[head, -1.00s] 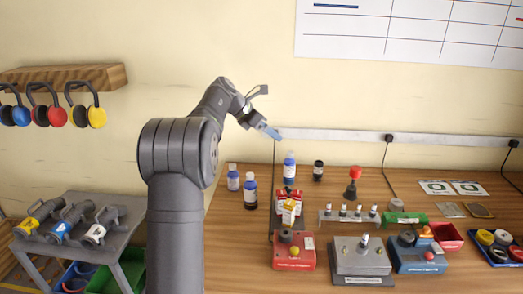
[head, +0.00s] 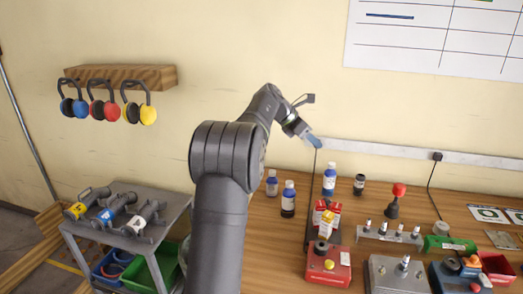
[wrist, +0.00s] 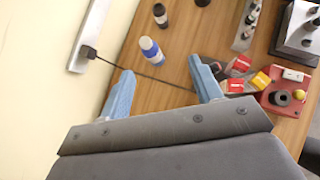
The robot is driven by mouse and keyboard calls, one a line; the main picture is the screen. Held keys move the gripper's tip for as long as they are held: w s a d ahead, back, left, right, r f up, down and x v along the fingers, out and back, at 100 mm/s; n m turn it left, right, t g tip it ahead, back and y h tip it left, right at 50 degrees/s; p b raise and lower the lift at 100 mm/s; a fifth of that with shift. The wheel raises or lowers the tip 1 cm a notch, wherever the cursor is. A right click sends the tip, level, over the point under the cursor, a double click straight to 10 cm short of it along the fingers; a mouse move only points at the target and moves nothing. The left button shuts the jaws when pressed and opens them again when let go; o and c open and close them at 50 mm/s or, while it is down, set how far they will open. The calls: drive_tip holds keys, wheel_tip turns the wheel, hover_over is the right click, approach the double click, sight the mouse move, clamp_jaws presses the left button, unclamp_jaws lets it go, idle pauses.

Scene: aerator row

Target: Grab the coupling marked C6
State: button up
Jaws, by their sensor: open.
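Three grey pipe-like fittings lie in a row on the grey cart at the left in the head view: one with a yellow label (head: 86,203), one with a blue label (head: 116,208), one with a white label (head: 143,218). They may be couplings, but I cannot read C6 or any other mark on them. My gripper (head: 308,137) is raised above the back of the wooden bench, far to the right of the cart. In the wrist view its two blue fingers (wrist: 163,87) stand apart with nothing between them.
The grey cart (head: 170,207) has green (head: 152,270) and blue (head: 108,268) bins below. Bottles (head: 288,199), a red box device (head: 328,265) and a row of small fittings (head: 390,234) occupy the bench (head: 262,240). Ear defenders (head: 103,106) hang on the wall rack (head: 120,76).

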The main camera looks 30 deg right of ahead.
drive_tip(key=w+d+f+m+t+y, duration=0.25)
drive_tip(key=w+f+m+t, duration=0.35)
drive_tip(key=w+f+t, duration=0.3)
drive_tip(key=m+g+h, duration=0.3)
drive_tip(key=m+h, duration=0.4)
drive_tip(key=m, duration=1.7)
hover_over(358, 181)
drive_tip(key=s+a, duration=0.1)
drive_tip(key=a, duration=0.1)
wheel_tip(358, 181, down, 5)
drive_tip(key=shift+y, duration=0.25)
drive_tip(key=shift+a+f, duration=0.15)
drive_tip(key=shift+f, duration=2.9)
drive_tip(key=shift+x, duration=1.55)
drive_tip(key=shift+w, duration=0.1)
